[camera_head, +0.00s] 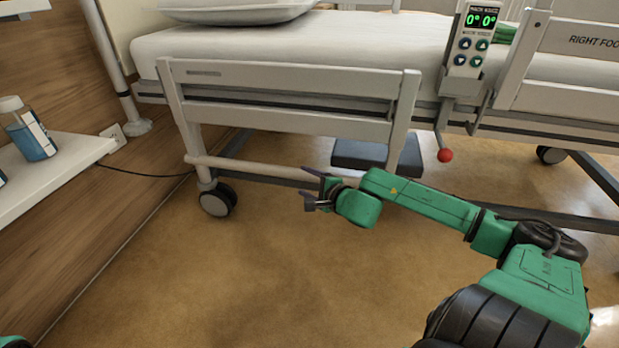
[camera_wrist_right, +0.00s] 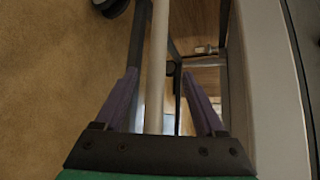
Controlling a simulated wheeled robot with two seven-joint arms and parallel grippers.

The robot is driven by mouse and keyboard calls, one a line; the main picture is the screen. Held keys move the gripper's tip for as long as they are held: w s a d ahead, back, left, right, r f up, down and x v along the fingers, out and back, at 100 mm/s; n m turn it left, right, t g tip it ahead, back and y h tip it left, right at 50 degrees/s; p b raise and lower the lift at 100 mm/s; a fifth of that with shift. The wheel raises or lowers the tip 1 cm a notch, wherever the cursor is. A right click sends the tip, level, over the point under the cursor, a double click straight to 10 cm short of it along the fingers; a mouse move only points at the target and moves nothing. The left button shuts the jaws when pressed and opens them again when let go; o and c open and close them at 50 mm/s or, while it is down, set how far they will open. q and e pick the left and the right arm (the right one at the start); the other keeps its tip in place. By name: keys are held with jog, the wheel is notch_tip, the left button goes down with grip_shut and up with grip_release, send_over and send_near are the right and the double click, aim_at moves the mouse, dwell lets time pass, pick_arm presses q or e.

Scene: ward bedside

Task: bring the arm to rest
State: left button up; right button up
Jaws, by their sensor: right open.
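My right arm (camera_head: 425,203) is green and reaches in from the lower right, stretched out to the left in front of the bed. Its right gripper (camera_head: 306,186) is open and empty, near the bed's lower rail in the head view. In the right wrist view the two purple fingers of the right gripper (camera_wrist_right: 163,95) stand apart. The pale lower rail (camera_wrist_right: 159,60) shows between them in that picture; I cannot tell how far beyond the fingers it lies. My left gripper is not in view; only a small green piece shows at the bottom left corner.
The bed's side rail (camera_head: 290,78) and lower rail (camera_head: 250,172) are close to the right gripper. A caster (camera_head: 216,200) stands left of it. A red knob (camera_head: 445,155) hangs below the control panel (camera_head: 474,40). A shelf (camera_head: 60,165) holds a blue bottle (camera_head: 30,135). Floor in front is clear.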

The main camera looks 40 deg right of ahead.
jog(key=shift+s+r, duration=0.2)
jog(key=shift+s, duration=0.3)
